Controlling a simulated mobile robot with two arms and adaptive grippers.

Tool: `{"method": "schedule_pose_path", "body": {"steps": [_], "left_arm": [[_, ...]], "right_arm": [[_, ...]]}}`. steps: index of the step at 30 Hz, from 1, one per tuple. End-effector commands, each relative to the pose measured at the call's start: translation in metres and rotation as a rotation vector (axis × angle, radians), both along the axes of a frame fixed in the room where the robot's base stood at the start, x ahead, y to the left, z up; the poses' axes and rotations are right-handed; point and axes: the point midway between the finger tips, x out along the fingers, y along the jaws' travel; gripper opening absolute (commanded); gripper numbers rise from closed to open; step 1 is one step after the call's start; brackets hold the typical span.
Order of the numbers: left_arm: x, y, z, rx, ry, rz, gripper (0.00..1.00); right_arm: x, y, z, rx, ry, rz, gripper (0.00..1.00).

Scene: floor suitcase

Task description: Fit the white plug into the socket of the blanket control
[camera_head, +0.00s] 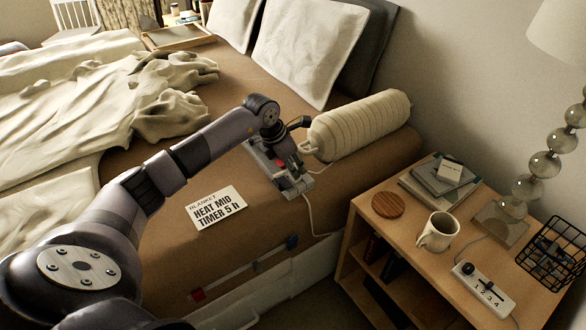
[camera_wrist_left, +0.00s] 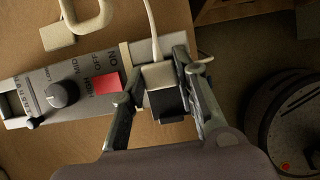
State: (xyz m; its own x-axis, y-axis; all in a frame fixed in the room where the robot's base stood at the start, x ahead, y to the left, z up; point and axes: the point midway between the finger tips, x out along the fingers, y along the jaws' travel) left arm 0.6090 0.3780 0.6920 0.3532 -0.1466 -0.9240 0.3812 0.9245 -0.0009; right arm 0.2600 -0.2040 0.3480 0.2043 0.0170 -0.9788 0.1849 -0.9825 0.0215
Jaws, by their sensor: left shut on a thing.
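The grey blanket control (camera_head: 297,188) lies on the brown bed near its edge. In the left wrist view the control (camera_wrist_left: 35,98) shows a dark knob, a red switch and a pale end section. My left gripper (camera_head: 287,163) is over it, with its arm coming from the left. In the wrist view my left gripper (camera_wrist_left: 160,72) is shut on the white plug (camera_wrist_left: 157,75), whose white cord runs upward. A dark block sits just below the plug, between the fingers. The socket opening is hidden, so I cannot tell whether the plug is in it. My right gripper is not in view.
A card (camera_head: 216,207) reading "HEAT MID TIMER 5 h" lies beside the control. A cream bolster (camera_head: 360,125) lies just behind the gripper. The nightstand (camera_head: 405,255) at right holds a mug (camera_head: 438,232), books, a lamp and a power strip (camera_head: 483,288).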

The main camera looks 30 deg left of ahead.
Motion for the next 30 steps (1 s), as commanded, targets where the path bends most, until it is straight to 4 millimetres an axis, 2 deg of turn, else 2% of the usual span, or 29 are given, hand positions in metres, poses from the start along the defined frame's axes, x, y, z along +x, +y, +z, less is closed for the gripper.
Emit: {"method": "schedule_pose_path", "body": {"steps": [1, 3, 14, 15, 24, 30], "left_arm": [[-0.0003, 0.0, -0.0074, -0.001, 0.001, 0.001, 0.0], [-0.0001, 0.0, -0.0101, 0.0, -0.001, -0.001, 0.0], [0.0001, 0.0003, -0.012, 0.001, -0.001, -0.001, 0.0], [0.0001, 0.0003, -0.0122, 0.001, -0.001, -0.001, 0.28], [0.0, 0.0002, -0.0118, 0.0, 0.0, -0.001, 0.48], [0.0, 0.0002, -0.0118, 0.0, 0.0, -0.001, 0.48]], "right_arm": [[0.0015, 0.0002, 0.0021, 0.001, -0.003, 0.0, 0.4], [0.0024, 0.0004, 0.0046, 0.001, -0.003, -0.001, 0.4], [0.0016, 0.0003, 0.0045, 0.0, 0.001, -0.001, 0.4], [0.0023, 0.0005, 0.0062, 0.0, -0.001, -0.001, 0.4], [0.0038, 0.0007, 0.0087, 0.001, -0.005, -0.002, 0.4], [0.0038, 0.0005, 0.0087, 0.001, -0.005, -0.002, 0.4]]}}
